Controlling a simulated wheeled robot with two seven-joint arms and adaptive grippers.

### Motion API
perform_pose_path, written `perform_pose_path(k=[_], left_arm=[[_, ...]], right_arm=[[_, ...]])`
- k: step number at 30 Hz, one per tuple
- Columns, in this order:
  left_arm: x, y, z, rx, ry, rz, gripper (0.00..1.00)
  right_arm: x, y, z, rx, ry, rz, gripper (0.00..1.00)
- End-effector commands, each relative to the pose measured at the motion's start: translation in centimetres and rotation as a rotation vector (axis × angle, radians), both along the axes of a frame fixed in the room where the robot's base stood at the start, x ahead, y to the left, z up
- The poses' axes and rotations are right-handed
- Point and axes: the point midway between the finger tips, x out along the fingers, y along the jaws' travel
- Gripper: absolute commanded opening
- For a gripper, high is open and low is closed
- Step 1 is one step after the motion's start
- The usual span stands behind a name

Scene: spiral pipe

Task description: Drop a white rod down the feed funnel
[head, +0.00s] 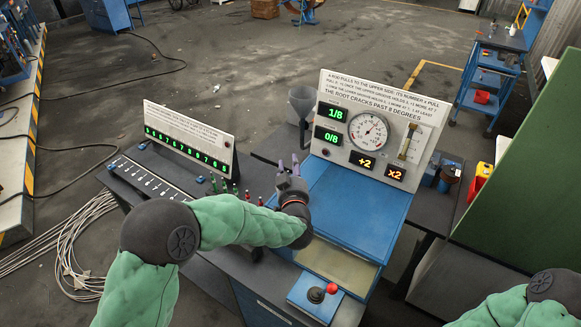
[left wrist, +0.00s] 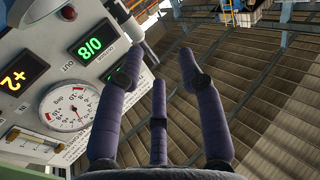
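My left gripper (head: 284,166) is in front of the blue machine, just left of its top, with its purple fingers pointing up and away. In the left wrist view its three purple fingers (left wrist: 158,80) are spread, with nothing between them. The grey feed funnel (head: 302,102) stands behind the gripper, at the left edge of the gauge panel (head: 375,125). Several white rods (head: 152,182) lie in a row on a dark rack on the left of the bench. My right gripper is out of view; only part of that arm shows at bottom right.
A numbered display board (head: 188,138) stands behind the rack. Several green and red pegs (head: 224,187) stand left of the gripper. The blue sloping cover (head: 355,210) is clear. A red-knobbed control box (head: 316,296) sits at the front. The panel shows 1/8 and 0/8.

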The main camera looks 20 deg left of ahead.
Motion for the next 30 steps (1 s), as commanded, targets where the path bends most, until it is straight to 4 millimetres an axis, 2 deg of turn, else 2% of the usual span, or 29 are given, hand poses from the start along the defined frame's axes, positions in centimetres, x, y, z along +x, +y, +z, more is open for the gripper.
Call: perform_pose_path(k=[8,13,24,30], left_arm=[[0.0,0.0,0.0,0.0,0.001,0.0,0.42],[-0.9,-0.5,0.0,-0.001,0.0,-0.001,0.42],[-7.0,-3.9,0.0,-0.001,0.0,-0.004,0.42],[-9.5,-5.2,0.0,-0.001,0.0,-0.003,0.42]], right_arm=[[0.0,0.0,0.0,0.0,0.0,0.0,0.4],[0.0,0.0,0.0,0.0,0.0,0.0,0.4],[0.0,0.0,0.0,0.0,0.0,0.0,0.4],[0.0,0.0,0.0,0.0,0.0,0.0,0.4]])
